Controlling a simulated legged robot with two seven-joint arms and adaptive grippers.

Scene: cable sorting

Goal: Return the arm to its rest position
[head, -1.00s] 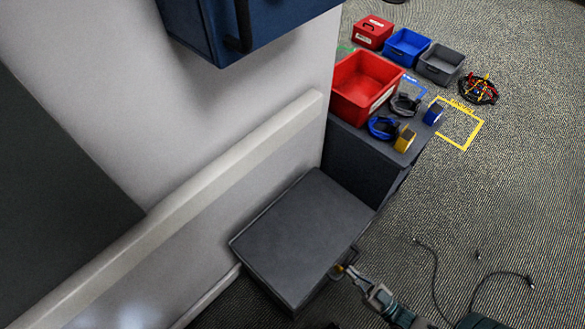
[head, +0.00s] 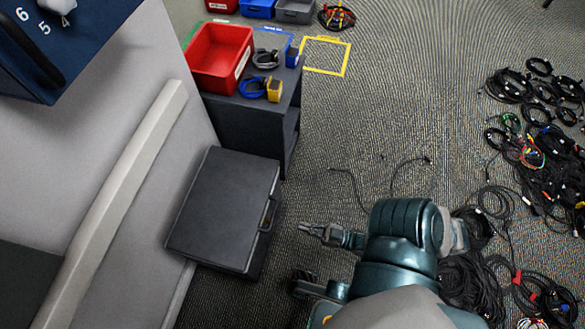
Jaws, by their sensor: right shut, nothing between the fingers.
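My right gripper (head: 306,227) is in the head view, at the end of a teal arm of mine. It is shut and empty, over the carpet to the right of the dark grey case (head: 220,215). It is apart from the case's handle. A second dark end (head: 303,279) of mine shows below it, near the bottom of the view. It looks like my left gripper, but its fingers are too dark to read.
A yellow floor outline (head: 326,56) lies beyond. Piles of black cables (head: 545,145) cover the right side. Loose thin cables lie between, with bare carpet around.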

